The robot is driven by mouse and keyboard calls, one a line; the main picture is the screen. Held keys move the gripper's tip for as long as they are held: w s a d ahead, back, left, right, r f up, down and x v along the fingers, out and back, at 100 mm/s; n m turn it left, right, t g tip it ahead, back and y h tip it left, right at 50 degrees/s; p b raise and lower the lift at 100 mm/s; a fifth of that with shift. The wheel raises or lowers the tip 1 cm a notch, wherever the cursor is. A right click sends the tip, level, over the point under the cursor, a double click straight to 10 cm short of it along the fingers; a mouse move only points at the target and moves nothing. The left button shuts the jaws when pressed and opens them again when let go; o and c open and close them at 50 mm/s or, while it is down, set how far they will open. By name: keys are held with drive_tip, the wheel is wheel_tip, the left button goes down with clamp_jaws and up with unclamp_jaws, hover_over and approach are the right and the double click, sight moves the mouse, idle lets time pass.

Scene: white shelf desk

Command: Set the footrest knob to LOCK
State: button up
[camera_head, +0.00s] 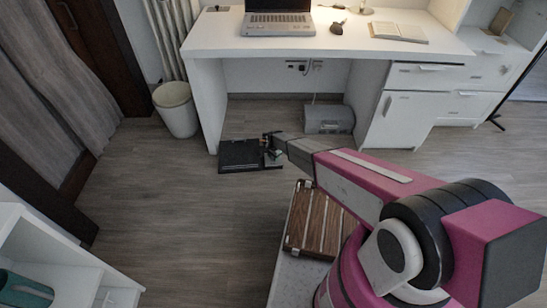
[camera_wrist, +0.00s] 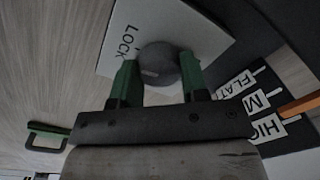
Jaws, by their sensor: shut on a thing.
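The footrest (camera_head: 240,156) is a flat black board on the floor under the desk's front left. My gripper (camera_head: 270,148) is at its right edge in the head view, too small there to show the fingers. In the wrist view, my gripper's green fingers (camera_wrist: 158,72) are shut on a round dark grey knob (camera_wrist: 162,54), one on each side. The knob sits on a white plate (camera_wrist: 205,30) with the word LOCK (camera_wrist: 126,40) to the left of the knob. Any other word on the plate and the knob's pointer cannot be made out.
In the wrist view, FLAT, M and a partly hidden third label (camera_wrist: 265,128) lie at right beside an orange pointer (camera_wrist: 302,104). A green handle (camera_wrist: 46,138) is at left. The white desk (camera_head: 205,100), bin (camera_head: 177,110) and grey box (camera_head: 329,120) stand around.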

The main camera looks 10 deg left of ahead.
drive_tip(key=shift+m, duration=0.6)
drive_tip(key=o, duration=0.9)
drive_tip(key=shift+o, duration=0.2)
wheel_tip(320, 180, up, 11)
drive_tip(key=shift+s+d, duration=0.2)
drive_tip(key=shift+f, duration=0.1)
